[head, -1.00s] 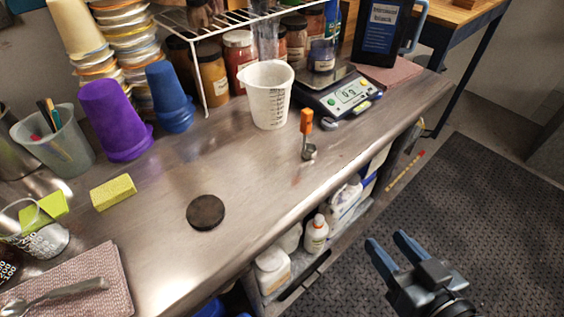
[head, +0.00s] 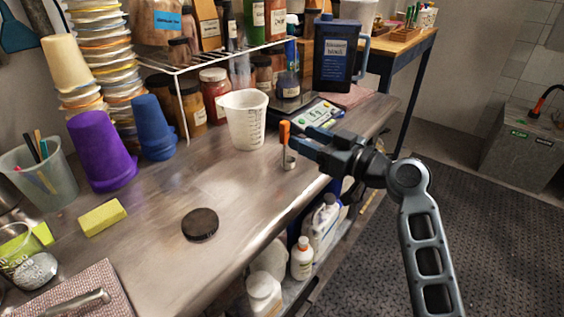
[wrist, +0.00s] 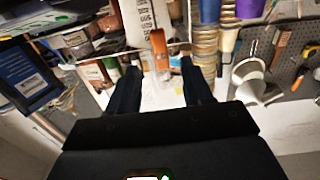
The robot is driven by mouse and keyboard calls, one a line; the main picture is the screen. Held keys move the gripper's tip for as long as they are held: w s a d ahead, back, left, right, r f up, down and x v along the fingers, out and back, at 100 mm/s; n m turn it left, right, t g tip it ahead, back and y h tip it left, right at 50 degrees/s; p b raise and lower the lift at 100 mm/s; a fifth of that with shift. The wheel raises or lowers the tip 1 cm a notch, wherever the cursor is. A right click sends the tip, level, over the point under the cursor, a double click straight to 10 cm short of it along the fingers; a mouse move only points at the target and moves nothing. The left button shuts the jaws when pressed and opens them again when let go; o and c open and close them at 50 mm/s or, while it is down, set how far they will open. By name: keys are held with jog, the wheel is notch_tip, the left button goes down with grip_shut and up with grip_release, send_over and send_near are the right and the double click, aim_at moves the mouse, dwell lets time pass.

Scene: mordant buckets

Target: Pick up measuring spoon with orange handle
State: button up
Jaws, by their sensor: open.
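The measuring spoon with the orange handle (head: 284,134) stands upright on the metal counter near its front edge, its small metal bowl at the bottom. In the head view my gripper (head: 298,143) is at the spoon's right, its fingers pointing left toward the handle. In the wrist view the orange handle (wrist: 158,48) shows ahead, between the lines of the two open fingers (wrist: 157,75). The jaws are open, and no grip on the handle shows. Part of the spoon's right side is close to the fingers, and I cannot tell whether they touch.
A white measuring jug (head: 246,122) stands just left of the spoon. A digital scale (head: 318,114) is behind it. A wire shelf with jars (head: 215,92) lies farther back. A black lid (head: 200,225) and a yellow sponge (head: 102,217) lie on the open counter at left.

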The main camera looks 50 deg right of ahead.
aim_at(288, 130)
jog(key=w, duration=0.2)
jog(key=w+p, duration=0.1)
jog(key=w, duration=0.1)
jog(key=w+p, duration=0.1)
jog(key=w, duration=0.1)
jog(key=shift+w+a+r, duration=0.15)
jog(key=shift+w+r, duration=0.1)
jog(key=shift+c, duration=0.3)
grip_shut()
